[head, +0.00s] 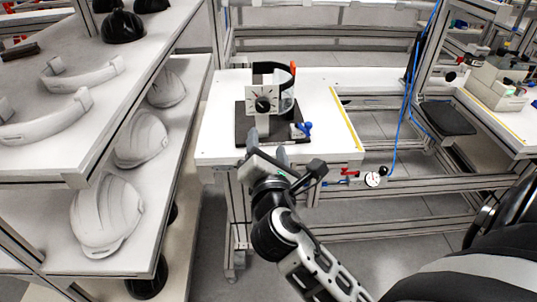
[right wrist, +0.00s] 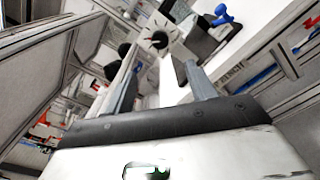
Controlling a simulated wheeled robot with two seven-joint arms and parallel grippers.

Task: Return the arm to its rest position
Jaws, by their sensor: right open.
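My right gripper (head: 267,146) is open and empty in the head view, in front of the near edge of the white table. In the right wrist view its two fingers (right wrist: 160,85) stand wide apart with nothing between them. Just beyond it on the table is a fixture on a black base (head: 243,130), with a white dial plate (head: 264,103) and a blue clamp handle (head: 303,128). The dial plate also shows in the right wrist view (right wrist: 158,40). My left gripper is not in view.
A shelf rack at left holds white helmet shells (head: 103,215) on its lower level and pale curved parts (head: 80,70) on top. The white table (head: 225,150) is close ahead. Blue cables (head: 407,95) hang at right beside another bench (head: 520,125). Open floor lies between rack and table.

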